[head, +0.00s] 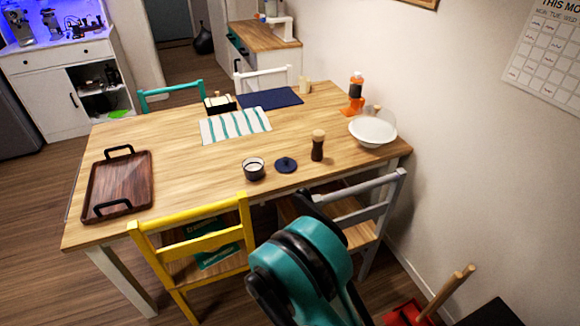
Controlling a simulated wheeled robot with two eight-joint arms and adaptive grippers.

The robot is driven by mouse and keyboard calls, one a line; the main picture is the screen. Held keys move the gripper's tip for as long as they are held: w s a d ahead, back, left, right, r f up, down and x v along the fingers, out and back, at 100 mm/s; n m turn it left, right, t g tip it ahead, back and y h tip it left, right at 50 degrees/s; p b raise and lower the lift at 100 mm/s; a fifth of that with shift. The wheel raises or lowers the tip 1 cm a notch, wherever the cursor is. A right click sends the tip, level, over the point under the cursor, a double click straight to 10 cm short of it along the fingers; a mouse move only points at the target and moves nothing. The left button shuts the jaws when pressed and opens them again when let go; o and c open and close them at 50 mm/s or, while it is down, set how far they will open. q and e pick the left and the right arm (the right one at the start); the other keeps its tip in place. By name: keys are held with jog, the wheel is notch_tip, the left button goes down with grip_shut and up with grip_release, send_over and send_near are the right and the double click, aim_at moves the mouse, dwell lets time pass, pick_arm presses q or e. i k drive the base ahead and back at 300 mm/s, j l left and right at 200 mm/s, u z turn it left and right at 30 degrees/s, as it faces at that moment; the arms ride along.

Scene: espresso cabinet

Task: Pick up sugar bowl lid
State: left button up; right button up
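A small dark blue round lid (286,165) with a knob on top lies on the wooden table, near its front edge. It looks like the sugar bowl lid. Just left of it stands a small dark bowl (253,169), open at the top with pale contents; it appears to be the sugar bowl. The lid and the bowl are apart. A teal and black link of my own arm rises at the bottom centre, in front of the table and below the lid. Neither of my grippers can be made out in the head view.
The table (180,150) also bears a brown tray (118,184), a striped cloth (236,126), a pepper mill (318,146) right of the lid, a white bowl (372,132) and an orange bottle (356,88). Yellow (200,252) and grey (362,212) chairs stand at the front edge.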

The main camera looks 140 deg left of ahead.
aim_at(285, 164)
jog(key=u, duration=4.65)
